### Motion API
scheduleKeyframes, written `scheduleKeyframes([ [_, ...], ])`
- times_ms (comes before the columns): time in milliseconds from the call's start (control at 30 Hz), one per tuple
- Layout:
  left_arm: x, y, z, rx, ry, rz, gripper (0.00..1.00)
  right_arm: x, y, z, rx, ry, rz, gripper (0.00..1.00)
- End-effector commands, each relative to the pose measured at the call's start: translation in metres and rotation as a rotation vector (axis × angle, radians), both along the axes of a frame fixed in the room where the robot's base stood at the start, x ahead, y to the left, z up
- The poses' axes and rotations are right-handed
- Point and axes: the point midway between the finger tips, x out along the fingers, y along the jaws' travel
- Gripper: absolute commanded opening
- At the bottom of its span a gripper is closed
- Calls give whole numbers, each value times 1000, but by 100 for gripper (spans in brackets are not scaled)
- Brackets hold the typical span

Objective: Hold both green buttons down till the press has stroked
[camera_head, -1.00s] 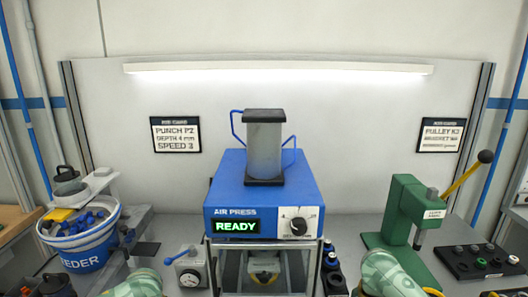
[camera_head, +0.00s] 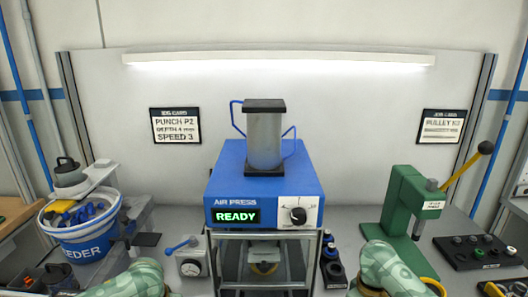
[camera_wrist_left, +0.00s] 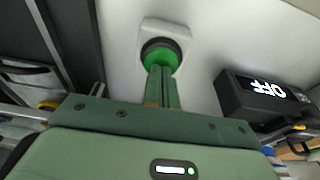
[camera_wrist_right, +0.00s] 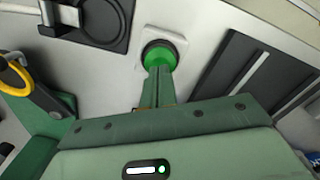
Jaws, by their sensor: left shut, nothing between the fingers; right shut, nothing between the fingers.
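The blue air press (camera_head: 265,190) stands at the middle of the bench, and its display (camera_head: 237,216) reads READY. One green button (camera_wrist_left: 160,58) in a dark collar on a pale box shows in the left wrist view. My left gripper (camera_wrist_left: 160,72) is shut and empty, its fingertips over that button. The other green button (camera_wrist_right: 158,56) shows in the right wrist view. My right gripper (camera_wrist_right: 158,70) is shut and empty, its fingertips over it. The tips partly cover both buttons, and I cannot tell whether they touch or press them. Neither button shows in the head view.
A black display box (camera_wrist_left: 262,92) reading OFF sits right of the left button. A green hand press (camera_head: 405,205) stands right. A slotted dark plate (camera_wrist_right: 255,70) lies beside the right button.

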Motion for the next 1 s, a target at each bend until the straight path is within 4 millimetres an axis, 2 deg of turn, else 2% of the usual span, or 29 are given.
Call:
scheduleKeyframes([
  [1000, 0, 0, 0, 0, 1, 0, 0, 0, 0, -15, 0, 0, 0, 0],
])
